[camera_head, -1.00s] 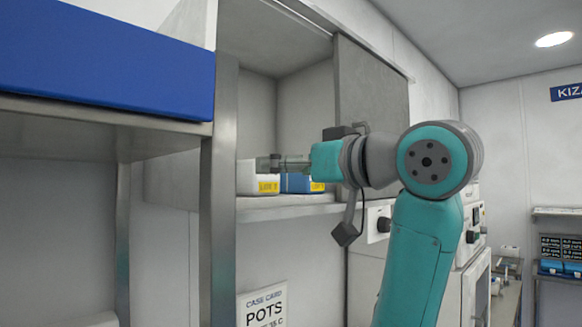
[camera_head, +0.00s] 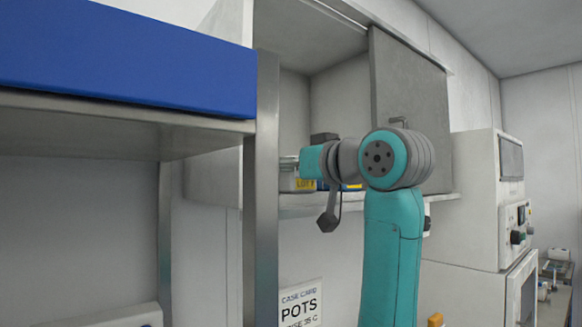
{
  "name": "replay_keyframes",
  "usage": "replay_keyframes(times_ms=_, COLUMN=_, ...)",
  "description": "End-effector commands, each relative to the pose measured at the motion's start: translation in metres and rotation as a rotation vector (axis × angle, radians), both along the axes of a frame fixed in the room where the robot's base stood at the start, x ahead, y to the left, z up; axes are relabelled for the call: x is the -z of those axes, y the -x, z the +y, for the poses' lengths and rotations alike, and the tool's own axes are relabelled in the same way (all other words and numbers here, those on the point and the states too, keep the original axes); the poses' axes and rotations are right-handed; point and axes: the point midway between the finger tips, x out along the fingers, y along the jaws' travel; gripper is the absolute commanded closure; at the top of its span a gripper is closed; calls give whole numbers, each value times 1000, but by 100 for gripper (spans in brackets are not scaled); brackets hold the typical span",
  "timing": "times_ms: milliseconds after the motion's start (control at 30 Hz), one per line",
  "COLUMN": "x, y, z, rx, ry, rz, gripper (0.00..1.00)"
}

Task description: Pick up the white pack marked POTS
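A white pack (camera_head: 287,181) with a yellow label, which seems to read LOT and a character, sits on the cabinet shelf (camera_head: 312,205). I cannot see the word POTS on it. A blue pack (camera_head: 352,187) with a yellow label is to its right, mostly hidden by my arm. My gripper (camera_head: 287,161) points left, just above the white pack in the picture. Its fingers are small and partly behind the steel post, so I cannot tell whether they are open or how near they are. The white pack appears to rest on the shelf.
A card (camera_head: 301,305) reading CASE CARD POTS hangs below the shelf. A steel post (camera_head: 266,220) stands close left of the packs. A blue-edged shelf (camera_head: 120,65) fills the upper left. A grey sliding door (camera_head: 408,110) and white machine (camera_head: 475,200) are at right.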

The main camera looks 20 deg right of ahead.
Motion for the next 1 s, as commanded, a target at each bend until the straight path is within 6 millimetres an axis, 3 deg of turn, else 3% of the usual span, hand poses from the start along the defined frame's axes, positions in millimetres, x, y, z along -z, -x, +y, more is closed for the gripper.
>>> replay_keyframes(times_ms=100, x=0, y=0, z=0, rx=0, ry=0, rz=0, gripper=8)
replay_keyframes(times_ms=133, x=0, y=0, z=0, rx=0, ry=0, rz=0, gripper=13)
replay_keyframes(times_ms=300, x=0, y=0, z=0, rx=0, ry=0, rz=0, gripper=56)
replay_keyframes(times_ms=400, x=0, y=0, z=0, rx=0, ry=0, rz=0, gripper=75)
replay_keyframes(times_ms=1000, x=0, y=-3, z=2, rx=1, ry=-1, rz=1, gripper=78)
